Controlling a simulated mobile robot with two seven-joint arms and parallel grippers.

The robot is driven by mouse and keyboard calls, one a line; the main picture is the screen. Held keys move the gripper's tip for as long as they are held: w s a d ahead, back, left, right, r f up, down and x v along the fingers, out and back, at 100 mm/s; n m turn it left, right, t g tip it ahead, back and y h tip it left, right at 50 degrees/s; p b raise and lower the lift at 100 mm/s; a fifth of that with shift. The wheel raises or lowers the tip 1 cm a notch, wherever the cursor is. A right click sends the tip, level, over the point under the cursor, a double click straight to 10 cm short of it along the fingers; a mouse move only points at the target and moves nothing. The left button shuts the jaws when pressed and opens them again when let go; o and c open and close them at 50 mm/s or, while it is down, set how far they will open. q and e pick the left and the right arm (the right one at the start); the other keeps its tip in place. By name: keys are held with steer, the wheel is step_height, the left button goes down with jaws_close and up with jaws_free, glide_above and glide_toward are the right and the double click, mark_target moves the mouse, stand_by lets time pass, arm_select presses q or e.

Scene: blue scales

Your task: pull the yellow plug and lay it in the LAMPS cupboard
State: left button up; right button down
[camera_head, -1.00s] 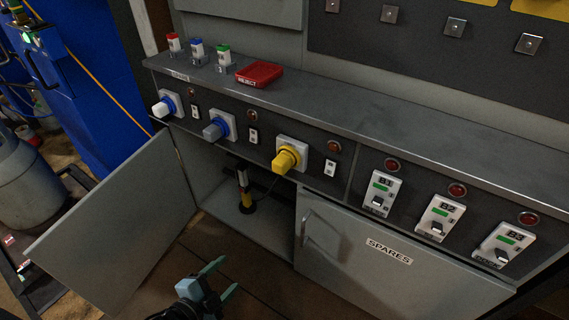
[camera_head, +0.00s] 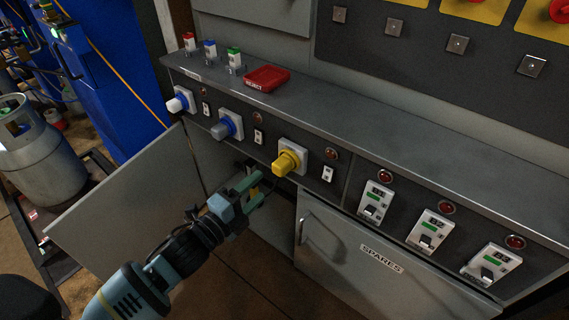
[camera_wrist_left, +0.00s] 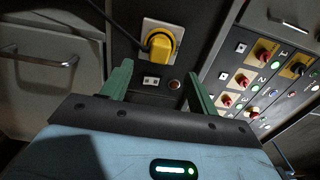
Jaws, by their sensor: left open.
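The yellow plug (camera_head: 287,162) sits in a pale square socket on the dark front panel. In the left wrist view the yellow plug (camera_wrist_left: 161,44) shows ahead of my fingers, with a dark cable at its side. My left gripper (camera_head: 262,187) is open and empty, just left of and below the plug, apart from it. In the left wrist view its two green fingers (camera_wrist_left: 157,84) stand spread, with the plug beyond the gap. The open cupboard (camera_head: 213,160) under the panel is partly hidden by my left arm; no LAMPS label is readable. My right gripper is not in view.
The cupboard's open door (camera_head: 120,205) stands out at the left. The shut SPARES door (camera_head: 375,262) is at the right. Two other plugs, white-blue (camera_head: 180,103) and grey-blue (camera_head: 226,127), sit left of the yellow one. A red tray (camera_head: 265,78) lies on the ledge.

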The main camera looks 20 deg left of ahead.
mark_target(276, 171)
arm_select(q)
steer(key=b+x, duration=0.2)
steer(key=x, duration=0.5)
steer(key=shift+w+d, duration=0.1)
steer(key=shift+w, duration=0.05)
steer(key=shift+b+x, duration=0.3)
steer(key=shift+x, duration=0.55)
stand_by(0.3)
stand_by(0.4)
steer(key=shift+p, duration=0.45)
